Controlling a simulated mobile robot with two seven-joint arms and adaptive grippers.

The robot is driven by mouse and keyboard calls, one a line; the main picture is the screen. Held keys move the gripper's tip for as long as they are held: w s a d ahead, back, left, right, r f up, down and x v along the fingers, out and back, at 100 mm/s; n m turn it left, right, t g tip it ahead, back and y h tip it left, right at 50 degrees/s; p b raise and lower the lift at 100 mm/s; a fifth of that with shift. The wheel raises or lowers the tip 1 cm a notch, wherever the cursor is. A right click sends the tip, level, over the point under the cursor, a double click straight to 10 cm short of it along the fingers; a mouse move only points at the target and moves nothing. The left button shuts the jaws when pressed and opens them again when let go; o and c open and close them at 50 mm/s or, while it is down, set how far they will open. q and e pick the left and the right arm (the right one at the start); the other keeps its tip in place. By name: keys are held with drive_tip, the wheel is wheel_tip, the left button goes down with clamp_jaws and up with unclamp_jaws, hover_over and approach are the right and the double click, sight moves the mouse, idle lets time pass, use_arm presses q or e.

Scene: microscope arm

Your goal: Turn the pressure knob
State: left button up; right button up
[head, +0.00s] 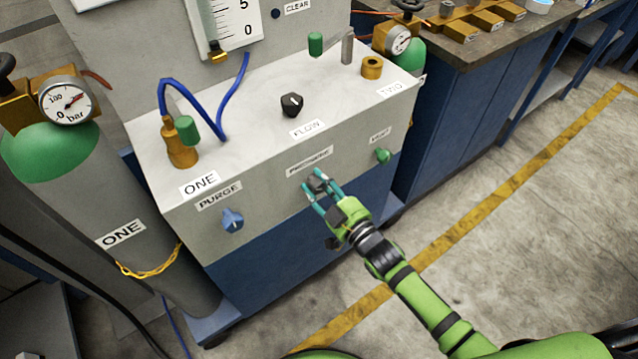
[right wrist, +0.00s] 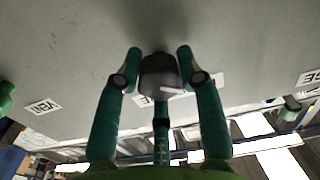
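The pressure knob (head: 317,179) is a dark knob on the sloped front of the grey cabinet, just under its PRESSURE label (head: 310,161). My right gripper (head: 321,186) is at this knob, with one teal finger on each side of it. In the right wrist view the knob (right wrist: 160,76) fills the space between the fingertips (right wrist: 160,66), and they look shut on its sides. The knob has a pale mark on its face, and its base is partly hidden. My left gripper is not in view.
A blue PURGE knob (head: 232,220) is left of the pressure knob and a green VENT knob (head: 383,155) is right of it. A black FLOW knob (head: 292,105) is on the cabinet top. Gas cylinder ONE (head: 95,200) stands left. Floor is open at right.

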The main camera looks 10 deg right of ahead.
drive_tip(key=shift+r+m+p, duration=0.35)
drive_tip(key=shift+m+p, duration=0.15)
drive_tip(key=shift+m, duration=0.4)
drive_tip(key=shift+w, duration=0.1)
drive_tip(key=o, duration=1.1)
drive_tip(key=shift+o, duration=0.2)
drive_tip(key=shift+f, duration=0.1)
drive_tip(key=shift+f, duration=0.1)
drive_tip(key=shift+s+d, duration=0.15)
drive_tip(key=shift+s, duration=0.3)
drive_tip(key=v, duration=1.1)
